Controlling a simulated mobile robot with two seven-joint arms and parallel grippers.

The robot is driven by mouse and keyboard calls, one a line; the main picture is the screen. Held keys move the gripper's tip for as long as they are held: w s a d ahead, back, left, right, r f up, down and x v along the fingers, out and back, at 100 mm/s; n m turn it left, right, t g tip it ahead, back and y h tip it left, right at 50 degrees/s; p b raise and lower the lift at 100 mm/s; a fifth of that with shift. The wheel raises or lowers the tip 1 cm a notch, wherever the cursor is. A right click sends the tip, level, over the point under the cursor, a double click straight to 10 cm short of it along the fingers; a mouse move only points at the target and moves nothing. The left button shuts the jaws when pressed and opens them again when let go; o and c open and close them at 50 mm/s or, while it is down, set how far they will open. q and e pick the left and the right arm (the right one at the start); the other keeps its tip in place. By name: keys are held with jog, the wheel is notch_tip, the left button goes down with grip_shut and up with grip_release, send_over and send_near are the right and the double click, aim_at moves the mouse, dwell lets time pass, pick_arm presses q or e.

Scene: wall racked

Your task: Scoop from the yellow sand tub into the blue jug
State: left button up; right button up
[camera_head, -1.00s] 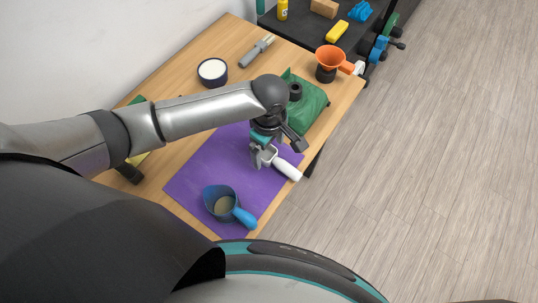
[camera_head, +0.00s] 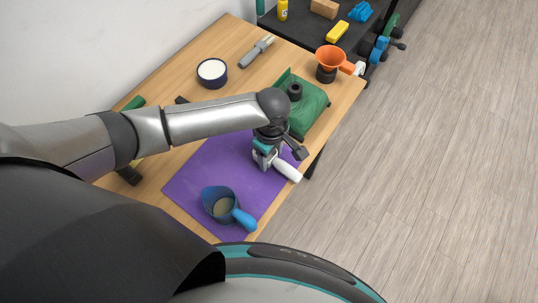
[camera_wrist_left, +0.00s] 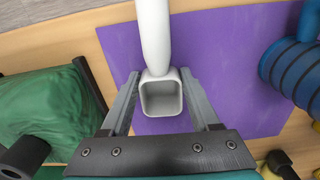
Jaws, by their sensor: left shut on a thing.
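My left gripper (camera_head: 265,160) is shut on a white scoop (camera_head: 287,172) at the right edge of the purple mat. In the left wrist view the scoop's square cup (camera_wrist_left: 162,97) sits between the fingers, its handle pointing away. The cup's inside looks pale grey, and I see no sand in it. The blue jug (camera_head: 214,192) stands upright on the near part of the mat, left of the gripper, with pale material inside. Its ribbed side shows at the right of the left wrist view (camera_wrist_left: 292,72). A yellow sliver (camera_head: 138,162) shows behind my forearm; I cannot tell whether it is the tub.
The purple mat (camera_head: 190,185) covers the table's near part. A green bag-like thing (camera_head: 313,104) lies just beyond the gripper. An orange funnel (camera_head: 331,58), a round white-filled dish (camera_head: 212,72) and a brush (camera_head: 257,50) are farther back. A dark shelf stands behind.

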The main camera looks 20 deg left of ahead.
pick_arm(q)
grip_shut()
jog(key=shift+r, duration=0.1)
